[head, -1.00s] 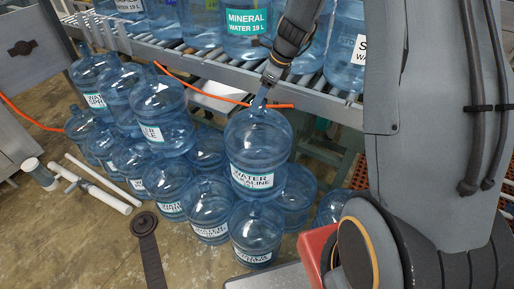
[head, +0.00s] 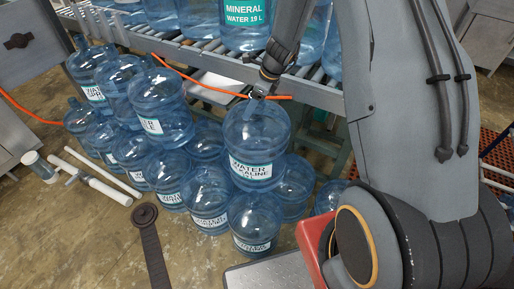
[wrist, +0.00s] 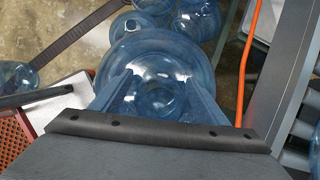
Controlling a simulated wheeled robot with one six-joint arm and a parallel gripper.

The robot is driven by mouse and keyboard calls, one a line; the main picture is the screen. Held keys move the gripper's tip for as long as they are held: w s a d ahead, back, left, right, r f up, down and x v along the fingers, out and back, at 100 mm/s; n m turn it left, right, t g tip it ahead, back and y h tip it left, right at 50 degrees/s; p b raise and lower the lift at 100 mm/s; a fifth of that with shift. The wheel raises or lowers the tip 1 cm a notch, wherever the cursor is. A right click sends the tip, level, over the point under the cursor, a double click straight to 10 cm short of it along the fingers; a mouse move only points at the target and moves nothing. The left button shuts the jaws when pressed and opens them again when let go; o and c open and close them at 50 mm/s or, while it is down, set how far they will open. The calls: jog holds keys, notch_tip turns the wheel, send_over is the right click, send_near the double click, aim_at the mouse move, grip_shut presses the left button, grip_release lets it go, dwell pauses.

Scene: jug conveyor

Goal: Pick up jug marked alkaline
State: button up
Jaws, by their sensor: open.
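The blue jug marked water alkaline (head: 259,136) stands upright on top of the lower jugs, its white and green label facing the head camera. My gripper (head: 257,95) is right above it, reaching down at its top. In the wrist view my gripper (wrist: 157,95) is open, with one finger on each side of the neck of the jug (wrist: 150,52). I cannot tell whether the fingers touch the neck.
Several more blue jugs (head: 160,105) are stacked to the left and below. A roller conveyor (head: 190,52) with jugs runs behind. An orange cable (head: 190,78) crosses in front of it. White pipes (head: 95,180) and a dark strap (head: 150,245) lie on the floor at left.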

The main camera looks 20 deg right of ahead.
grip_shut()
jog(key=shift+w+r, duration=0.1)
jog(key=shift+r, duration=0.05)
